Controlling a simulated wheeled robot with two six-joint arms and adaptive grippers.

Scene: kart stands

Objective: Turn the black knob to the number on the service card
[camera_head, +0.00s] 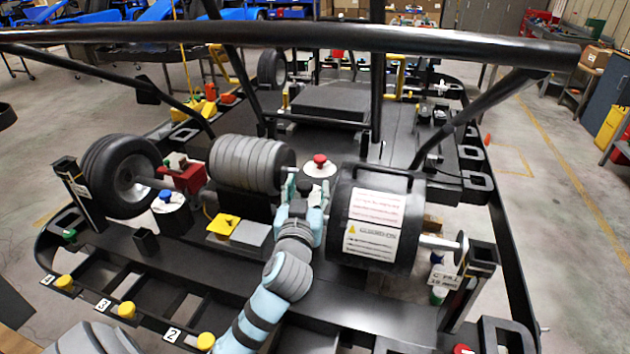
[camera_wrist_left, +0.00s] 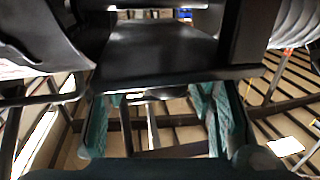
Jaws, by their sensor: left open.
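My left gripper (camera_head: 303,192) is in the middle of the head view, between a grey ribbed cylinder and a black drum. Its fingers stand apart with nothing seen between them; both fingers also frame the lower middle of the left wrist view (camera_wrist_left: 158,116). I cannot make out the black knob; it may be hidden or too small. A red knob (camera_head: 320,159) on a white dial is just behind the gripper. A blue knob (camera_head: 165,195) on another white dial is at the left. Printed sheets (camera_head: 377,207) are on the drum; I cannot tell whether one is the service card.
The black drum (camera_head: 343,225) is close on the gripper's right, and the ribbed cylinder (camera_head: 250,163) on its left. A wheel (camera_head: 105,175) stands farther left. Yellow knobs (camera_head: 126,309) with number tags line the front edge. A black bar (camera_head: 300,38) crosses above.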

